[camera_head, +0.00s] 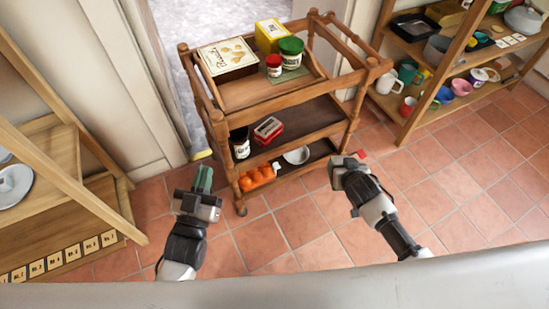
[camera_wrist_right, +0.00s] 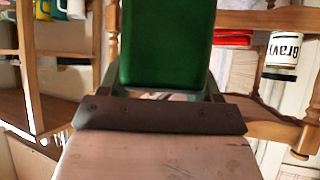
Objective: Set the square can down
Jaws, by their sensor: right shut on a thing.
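The square can (camera_wrist_right: 167,45) is a green, flat-sided block in the right wrist view. It sits between the greenish fingers of my right gripper (camera_head: 352,159), which is shut on it. In the head view this gripper is in front of the cart's right front leg. The can is mostly hidden there; a small red patch shows at the fingertips, and I cannot tell whether it belongs to the can. My left gripper (camera_head: 203,180) is left of the cart's lower shelf. Dark green shows at its fingers; I cannot tell whether they are open.
A wooden cart (camera_head: 295,92) carries a book, a yellow box, red and green jars on top. Shelves stand left and right. The tiled floor in front is clear.

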